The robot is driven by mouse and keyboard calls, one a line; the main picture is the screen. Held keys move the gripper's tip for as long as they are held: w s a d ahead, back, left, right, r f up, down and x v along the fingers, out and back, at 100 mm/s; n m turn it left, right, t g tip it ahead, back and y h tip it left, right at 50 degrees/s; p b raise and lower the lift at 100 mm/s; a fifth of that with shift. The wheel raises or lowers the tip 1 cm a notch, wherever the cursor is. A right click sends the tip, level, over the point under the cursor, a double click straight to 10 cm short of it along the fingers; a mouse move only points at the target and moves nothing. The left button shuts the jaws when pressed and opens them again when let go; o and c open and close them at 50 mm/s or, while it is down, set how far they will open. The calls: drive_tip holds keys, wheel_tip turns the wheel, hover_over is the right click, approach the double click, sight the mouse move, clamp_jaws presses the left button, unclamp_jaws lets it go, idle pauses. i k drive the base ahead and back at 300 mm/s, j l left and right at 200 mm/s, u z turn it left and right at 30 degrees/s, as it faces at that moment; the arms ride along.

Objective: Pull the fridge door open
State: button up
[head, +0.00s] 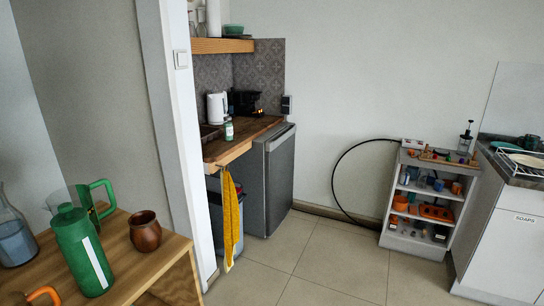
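The fridge (267,185) is a dark grey, waist-high unit beside the end of a wooden counter, in the middle of the head view. Its door looks shut. I cannot make out a handle at this size. My gripper is not in view, and no part of my arm shows.
A wooden table (130,262) with a green bottle (84,251) and a brown cup (145,231) stands at the near left. A yellow towel (231,217) hangs from the wooden counter (228,148). A white shelf (417,245) stands at right. Tiled floor (338,263) between is clear.

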sight(280, 151)
drive_tip(key=i, duration=1.1)
drive_tip(key=i+l+u, duration=0.1)
drive_tip(key=i, duration=1)
drive_tip(key=i+l, duration=0.1)
drive_tip(key=i, duration=1)
